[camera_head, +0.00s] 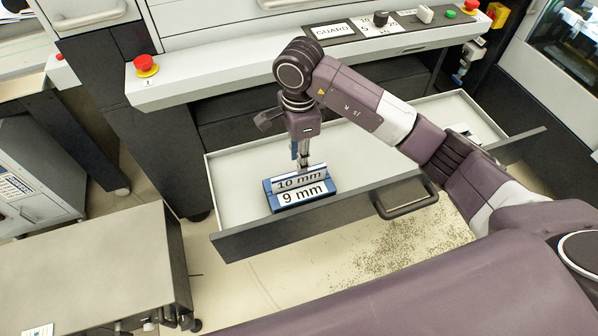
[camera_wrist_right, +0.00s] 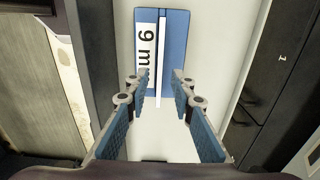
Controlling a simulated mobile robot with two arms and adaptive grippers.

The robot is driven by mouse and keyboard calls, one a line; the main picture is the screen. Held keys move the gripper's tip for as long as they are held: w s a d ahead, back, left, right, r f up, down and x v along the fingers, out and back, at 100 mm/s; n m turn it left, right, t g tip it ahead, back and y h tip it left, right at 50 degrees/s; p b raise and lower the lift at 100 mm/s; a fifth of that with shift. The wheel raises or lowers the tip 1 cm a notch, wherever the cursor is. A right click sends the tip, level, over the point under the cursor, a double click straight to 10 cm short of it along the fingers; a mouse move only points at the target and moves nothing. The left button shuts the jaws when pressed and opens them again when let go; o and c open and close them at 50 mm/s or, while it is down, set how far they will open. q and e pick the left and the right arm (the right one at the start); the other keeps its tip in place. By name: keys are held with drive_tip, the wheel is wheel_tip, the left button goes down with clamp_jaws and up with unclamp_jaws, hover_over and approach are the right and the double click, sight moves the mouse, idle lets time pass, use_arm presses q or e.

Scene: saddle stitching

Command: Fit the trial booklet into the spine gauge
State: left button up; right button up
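The spine gauge (camera_head: 272,201) is a blue block with a white "9 mm" label, lying in the open drawer. It also shows in the right wrist view (camera_wrist_right: 178,45). My left gripper is not in view.
The drawer's front wall (camera_head: 340,222) with a handle (camera_head: 405,198) bounds the gauge at the front. The drawer floor left of the gauge is bare. A machine ledge (camera_head: 230,83) with a red button (camera_head: 146,64) overhangs behind. A grey cabinet (camera_head: 90,270) stands at lower left.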

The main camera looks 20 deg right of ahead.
drive_tip(key=shift+r, duration=1.85)
